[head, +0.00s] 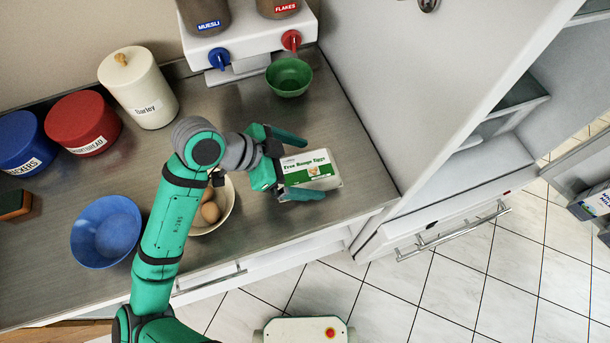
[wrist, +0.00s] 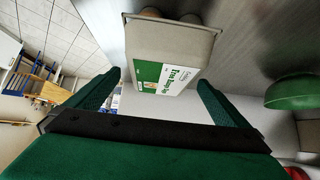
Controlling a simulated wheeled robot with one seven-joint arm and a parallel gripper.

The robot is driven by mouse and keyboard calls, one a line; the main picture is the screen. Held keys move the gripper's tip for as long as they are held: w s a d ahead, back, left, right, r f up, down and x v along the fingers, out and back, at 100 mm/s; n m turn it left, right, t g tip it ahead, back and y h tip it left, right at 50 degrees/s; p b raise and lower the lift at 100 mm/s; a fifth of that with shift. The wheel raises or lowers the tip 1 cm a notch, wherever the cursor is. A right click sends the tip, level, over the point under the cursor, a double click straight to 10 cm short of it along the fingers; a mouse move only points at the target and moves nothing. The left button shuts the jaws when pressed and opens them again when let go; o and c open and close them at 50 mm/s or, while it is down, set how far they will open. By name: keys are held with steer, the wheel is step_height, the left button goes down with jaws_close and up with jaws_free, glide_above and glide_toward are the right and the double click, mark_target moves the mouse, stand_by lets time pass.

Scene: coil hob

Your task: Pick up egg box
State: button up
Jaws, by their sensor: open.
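The egg box (head: 322,172) is a grey-white carton with a green "Free Range Eggs" label. It stands on the metal counter near the front edge, right of the bowl of eggs. In the wrist view the egg box (wrist: 170,60) lies ahead, between the lines of the two fingers. My gripper (head: 300,166) is open, with one finger on the far side of the box and one on the near side. In the wrist view my gripper (wrist: 158,82) shows both fingers spread and nothing held. I cannot tell whether a finger touches the box.
A cream bowl with eggs (head: 211,212) sits beneath my wrist. A blue bowl (head: 106,232) is farther left. A green bowl (head: 289,77) stands behind, under the dispenser (head: 245,38). The white cabinet side (head: 365,100) closes off the right. Some counter right of the box is clear.

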steer(key=x, duration=0.5)
steer(key=shift+a+f, duration=0.1)
steer(key=shift+a, duration=0.05)
steer(key=shift+c, duration=0.6)
steer(key=c, duration=0.8)
steer(key=shift+w, duration=0.15)
